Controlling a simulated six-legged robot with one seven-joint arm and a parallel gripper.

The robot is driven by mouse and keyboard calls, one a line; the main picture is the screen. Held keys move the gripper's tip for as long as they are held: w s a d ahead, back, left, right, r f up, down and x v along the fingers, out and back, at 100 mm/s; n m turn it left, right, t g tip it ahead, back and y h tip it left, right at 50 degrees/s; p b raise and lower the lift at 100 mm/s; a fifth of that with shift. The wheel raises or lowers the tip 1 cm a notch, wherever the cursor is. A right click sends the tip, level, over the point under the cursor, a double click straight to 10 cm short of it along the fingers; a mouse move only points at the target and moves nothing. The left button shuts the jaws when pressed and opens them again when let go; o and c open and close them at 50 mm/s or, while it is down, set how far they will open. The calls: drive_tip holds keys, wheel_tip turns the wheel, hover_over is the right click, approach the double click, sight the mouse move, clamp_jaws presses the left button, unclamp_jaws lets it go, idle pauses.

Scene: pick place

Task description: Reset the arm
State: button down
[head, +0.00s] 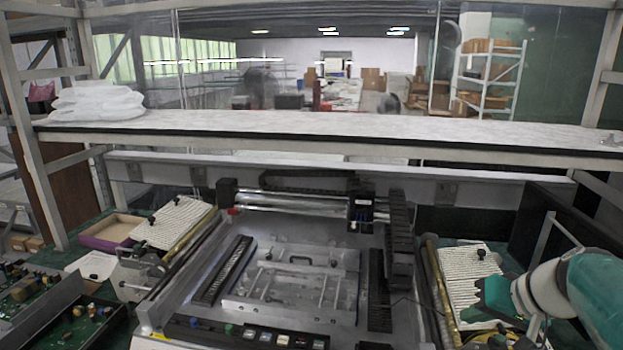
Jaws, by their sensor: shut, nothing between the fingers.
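My teal and white arm (545,288) reaches in from the right edge in the head view. Its teal end part (492,299) is over the lower part of the right-hand ribbed tray (470,275) of a machine. I cannot tell whether it touches the tray. I cannot make out my gripper's fingers in this view. No object shows on the visible part of the arm.
A grey machine bed (290,285) with rails fills the middle. A second ribbed tray (175,222) stands left. Green circuit boards (40,290) lie at lower left. A long shelf (330,127) crosses above, with white bags (97,101) on it.

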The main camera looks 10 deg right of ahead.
drive_tip(key=s+a+f+n+h, duration=0.1)
drive_tip(key=s+a, duration=0.3)
drive_tip(key=a, duration=0.5)
drive_tip(key=s+a+f+n+g+h, duration=0.1)
drive_tip(key=s+a+n+h, duration=0.1)
drive_tip(key=s+a, duration=0.3)
drive_tip(key=a, duration=0.4)
drive_tip(key=shift+s+f+n, duration=0.15)
drive_tip(key=shift+f+n, duration=0.05)
drive_tip(key=shift+n, duration=0.2)
